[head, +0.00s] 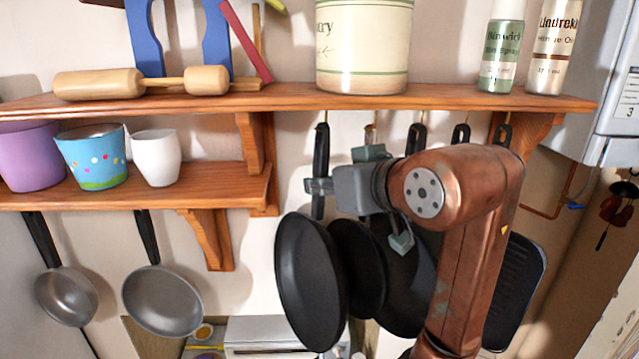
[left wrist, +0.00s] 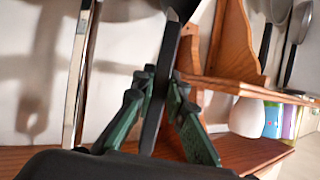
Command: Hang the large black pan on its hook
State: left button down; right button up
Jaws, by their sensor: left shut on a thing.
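The large black pan (head: 309,283) hangs down below the upper shelf in the head view, its black handle upright. My left gripper (head: 319,187) is shut on that handle about midway, reaching in from the right. The handle top is just under the shelf edge near a hook (head: 326,116); I cannot tell whether its hole is on the hook. In the left wrist view the gripper's green fingers (left wrist: 160,82) close around the dark handle (left wrist: 154,122). My right gripper is not in view.
More black pans (head: 357,268) hang close on the right, partly behind my arm. The upper shelf (head: 290,101) carries a rolling pin, a canister (head: 362,48) and bottles. A lower shelf (head: 225,188) with pots is at left, with two grey pans (head: 163,300) below.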

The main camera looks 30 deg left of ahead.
pick_arm(q)
jog(key=shift+w+d, duration=0.1)
jog(key=c, duration=1.9)
grip_release()
jog(key=shift+w+d, duration=0.2)
jog(key=shift+o, duration=0.3)
jog(key=shift+s+a, duration=0.1)
jog(key=shift+s, duration=0.05)
jog(key=shift+o, duration=0.2)
jog(key=shift+a+f, duration=0.1)
jog(key=o, duration=1.2)
jog(key=shift+o, duration=0.2)
jog(key=v, duration=1)
